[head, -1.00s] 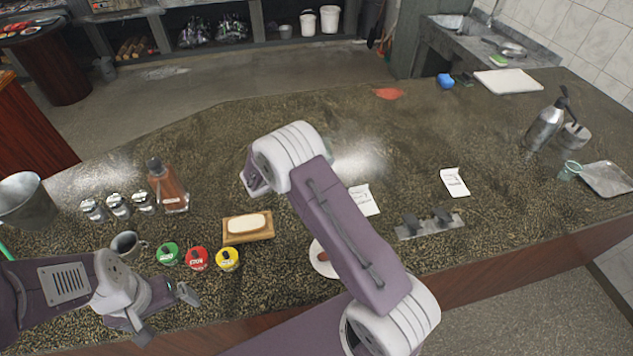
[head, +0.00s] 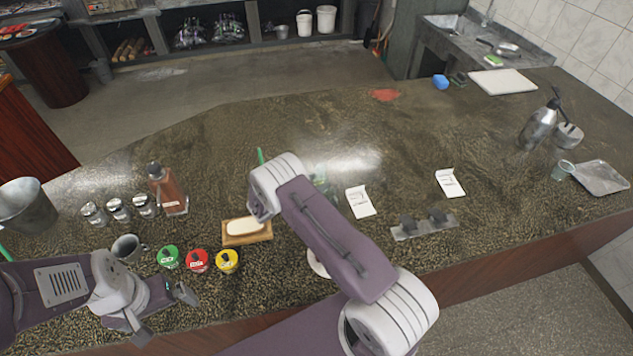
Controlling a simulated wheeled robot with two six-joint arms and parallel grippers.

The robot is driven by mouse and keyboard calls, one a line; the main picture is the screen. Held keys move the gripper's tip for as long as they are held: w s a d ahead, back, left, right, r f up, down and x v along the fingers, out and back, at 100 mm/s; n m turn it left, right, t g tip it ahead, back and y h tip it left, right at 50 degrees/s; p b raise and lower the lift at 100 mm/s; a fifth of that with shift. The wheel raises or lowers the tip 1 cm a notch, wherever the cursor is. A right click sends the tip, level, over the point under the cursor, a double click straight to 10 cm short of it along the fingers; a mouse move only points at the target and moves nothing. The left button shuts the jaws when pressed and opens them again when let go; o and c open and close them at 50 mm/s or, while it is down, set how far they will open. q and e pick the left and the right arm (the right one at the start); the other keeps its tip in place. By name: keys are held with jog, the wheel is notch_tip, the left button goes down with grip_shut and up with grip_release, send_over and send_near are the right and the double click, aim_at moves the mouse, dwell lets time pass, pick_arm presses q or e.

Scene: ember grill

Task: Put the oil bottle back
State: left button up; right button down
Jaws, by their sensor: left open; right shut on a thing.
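A square glass bottle (head: 168,190) of amber liquid with a dark cap stands upright at the left of the counter, beside several small metal shakers. It looks like the oil bottle, but I cannot read its label. A metal bottle (head: 538,127) with a dark top stands at the far right. My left gripper (head: 168,312) is open and empty, low at the left, in front of the coloured tubs and apart from the amber bottle. My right arm crosses the middle and hides its gripper and whatever that holds.
A metal bucket (head: 26,205), a mug (head: 128,248), the green, red and yellow tubs (head: 198,261) and a wooden soap dish (head: 262,238) crowd the left. White cards (head: 360,201) and a small metal plate with dark knobs (head: 425,228) lie right.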

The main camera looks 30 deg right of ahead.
jog(key=shift+f, duration=0.15)
jog(key=c, duration=1)
grip_release()
